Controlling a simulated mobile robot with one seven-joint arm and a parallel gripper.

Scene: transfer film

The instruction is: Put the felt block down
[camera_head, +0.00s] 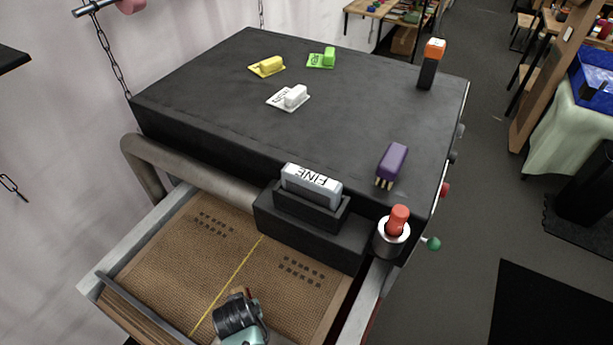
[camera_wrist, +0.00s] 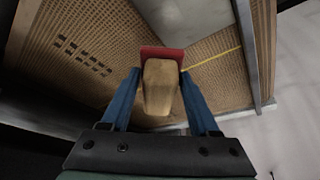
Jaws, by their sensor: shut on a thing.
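The felt block shows in the wrist view as a tan, wood-like grip (camera_wrist: 160,90) with a flat red pad (camera_wrist: 161,54) at its far end. My gripper (camera_wrist: 160,76) has its two blue fingers on either side of the tan part and is shut on it. Behind the block lies the brown woven floor of an open drawer (camera_head: 195,250). I cannot tell whether the red pad touches that floor.
The drawer floor has a yellow line (camera_head: 228,285) and two groups of dark marks. A grey block marked FINE (camera_head: 311,184) stands in a black holder at the drawer's back right. Beside it is a cup (camera_head: 391,240) with a red-topped item. Small coloured blocks sit on the black top (camera_head: 230,110).

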